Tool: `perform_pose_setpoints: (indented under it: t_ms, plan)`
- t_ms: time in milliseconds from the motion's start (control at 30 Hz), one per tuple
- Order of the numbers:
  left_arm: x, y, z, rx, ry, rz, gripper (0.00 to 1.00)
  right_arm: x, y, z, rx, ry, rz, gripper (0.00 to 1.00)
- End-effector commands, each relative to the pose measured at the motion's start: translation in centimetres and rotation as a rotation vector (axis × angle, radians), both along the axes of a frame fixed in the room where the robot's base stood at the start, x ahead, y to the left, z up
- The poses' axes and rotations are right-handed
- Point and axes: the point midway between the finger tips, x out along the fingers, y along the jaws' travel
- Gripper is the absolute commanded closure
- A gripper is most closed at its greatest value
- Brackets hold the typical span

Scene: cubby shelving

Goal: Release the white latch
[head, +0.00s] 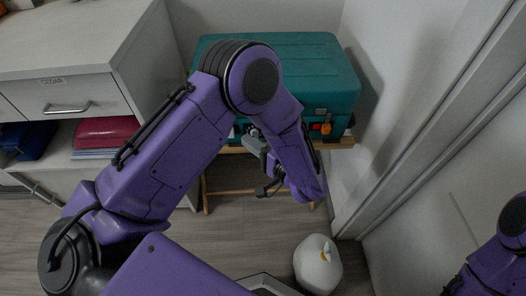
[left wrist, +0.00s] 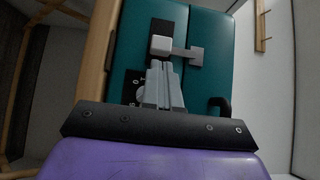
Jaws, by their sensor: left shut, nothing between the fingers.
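A teal case (head: 310,62) stands on a wooden stand against the back wall. In the left wrist view its teal front (left wrist: 210,28) fills the middle. The white latch (left wrist: 161,45), a pale square block on a dark plate with a grey bar to its right, shows there. My left gripper (left wrist: 161,68) is shut and empty, its fingertips just below the latch in that picture; I cannot tell whether they touch it. In the head view my left gripper (head: 253,136) is at the case's front, and the white latch cannot be made out. My right gripper is out of view.
A black dial (left wrist: 134,86) and a dark handle (left wrist: 219,104) are on the case front. An orange latch (head: 321,127) is at its right. A cabinet (head: 72,45) stands left, a wall right. A white rounded bin (head: 317,264) is on the floor.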

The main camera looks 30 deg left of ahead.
Motion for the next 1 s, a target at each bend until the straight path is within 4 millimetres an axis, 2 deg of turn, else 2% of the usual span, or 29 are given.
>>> perform_pose_setpoints:
  t_ms: [100, 200, 533, 767, 1000]
  plan:
    - [0.4, 1.5, -0.1, 0.0, 0.0, 0.001, 1.0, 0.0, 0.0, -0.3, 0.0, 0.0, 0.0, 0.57]
    - [0.5, 2.2, 0.0, 0.0, 0.0, 0.001, 1.0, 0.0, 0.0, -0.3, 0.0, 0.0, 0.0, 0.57]
    - [0.6, 2.4, 0.0, 0.001, 0.0, -0.001, 1.0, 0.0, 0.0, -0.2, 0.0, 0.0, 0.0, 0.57]
    - [-0.7, 4.4, 0.6, 0.002, 0.004, -0.002, 1.0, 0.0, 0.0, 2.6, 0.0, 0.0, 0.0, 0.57]
    - [-1.1, 5.0, 0.0, 0.0, 0.0, 0.002, 1.0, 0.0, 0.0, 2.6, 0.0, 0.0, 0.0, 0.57]
